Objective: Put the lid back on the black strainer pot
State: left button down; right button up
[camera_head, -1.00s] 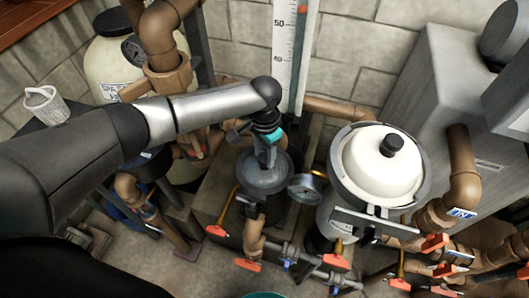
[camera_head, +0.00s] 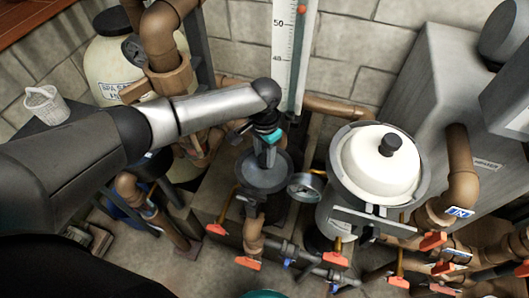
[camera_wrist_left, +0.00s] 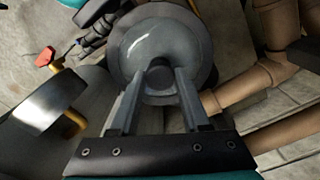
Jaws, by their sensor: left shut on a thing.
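My left gripper (camera_head: 266,157) points down over the black strainer pot (camera_head: 252,206), left of the pressure gauge. In the left wrist view the two fingers (camera_wrist_left: 161,80) are shut on the dark knob of a round grey lid (camera_wrist_left: 185,48). In the head view the lid (camera_head: 280,173) is at the pot's top and lies roughly level over it. I cannot tell whether it rests fully on the rim. The lid and gripper hide the pot's mouth. My right gripper is not in view.
A pressure gauge (camera_head: 305,186) is close to the pot's right side. A larger vessel with a white domed top (camera_head: 380,170) stands further right. Brown pipes and orange-handled valves (camera_head: 247,263) crowd the front. A white basket (camera_head: 45,104) sits at the left.

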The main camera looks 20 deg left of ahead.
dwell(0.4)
pick_arm(q)
jog(key=shift+c, duration=1.5)
grip_release()
jog(key=shift+o, duration=0.3)
jog(key=shift+r+p, duration=3.5)
jog(key=shift+p, duration=0.7)
